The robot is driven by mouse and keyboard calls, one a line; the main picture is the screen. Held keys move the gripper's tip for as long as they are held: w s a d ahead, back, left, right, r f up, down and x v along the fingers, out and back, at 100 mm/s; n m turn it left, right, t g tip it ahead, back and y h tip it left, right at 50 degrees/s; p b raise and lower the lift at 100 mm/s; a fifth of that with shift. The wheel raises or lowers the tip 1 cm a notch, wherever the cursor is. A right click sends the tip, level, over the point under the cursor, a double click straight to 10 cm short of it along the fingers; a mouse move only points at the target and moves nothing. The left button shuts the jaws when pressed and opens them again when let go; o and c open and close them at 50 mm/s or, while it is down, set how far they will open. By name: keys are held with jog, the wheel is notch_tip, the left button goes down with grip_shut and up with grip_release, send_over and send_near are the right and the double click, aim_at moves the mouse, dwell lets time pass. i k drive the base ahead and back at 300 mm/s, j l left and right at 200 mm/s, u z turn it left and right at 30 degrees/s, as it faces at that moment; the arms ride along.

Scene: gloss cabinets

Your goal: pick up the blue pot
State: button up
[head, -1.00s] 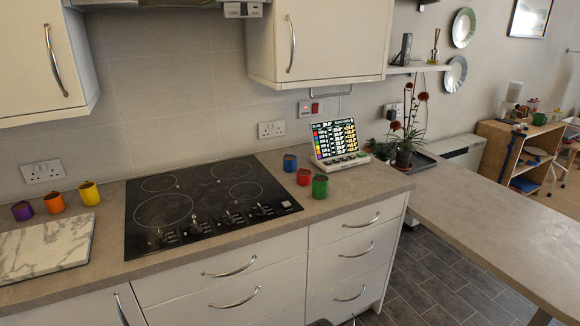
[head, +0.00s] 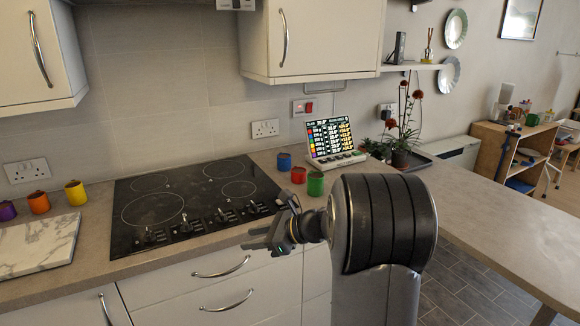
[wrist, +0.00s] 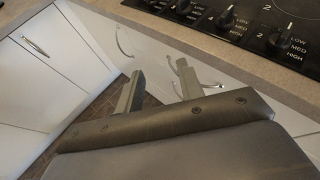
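The blue pot (head: 284,161) stands upright on the counter, just right of the black hob, in the head view. A red pot (head: 298,175) and a green pot (head: 315,184) stand in front of it to the right. My gripper (head: 258,238) is in front of the counter edge, left of and nearer than the blue pot, well apart from it. In the wrist view my gripper (wrist: 158,82) has its two fingers spread with nothing between them, facing the cabinet fronts. The blue pot is not in the wrist view.
The black hob (head: 190,199) with knobs lies left of the pots. A lit display panel (head: 331,141) stands behind them, with a potted plant (head: 402,140) to its right. Purple, orange and yellow pots (head: 75,193) and a marble board (head: 38,248) are at left. Wall cabinets hang above.

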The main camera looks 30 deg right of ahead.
aim_at(284, 160)
jog(key=l+z, duration=0.15)
jog(key=z, duration=0.3)
jog(key=i+l+z, duration=0.1)
jog(key=z, duration=0.35)
jog(key=i+z, duration=0.15)
jog(key=z, duration=0.35)
jog(key=i+l+z, duration=0.15)
jog(key=i+z, duration=0.2)
jog(key=i, duration=0.25)
jog(key=i+j+u, duration=0.1)
jog(key=u, duration=0.35)
jog(key=i+u, duration=0.6)
jog(key=u, duration=0.3)
jog(key=i+l+u, duration=0.15)
jog(key=u, duration=0.3)
jog(key=i+l, duration=0.05)
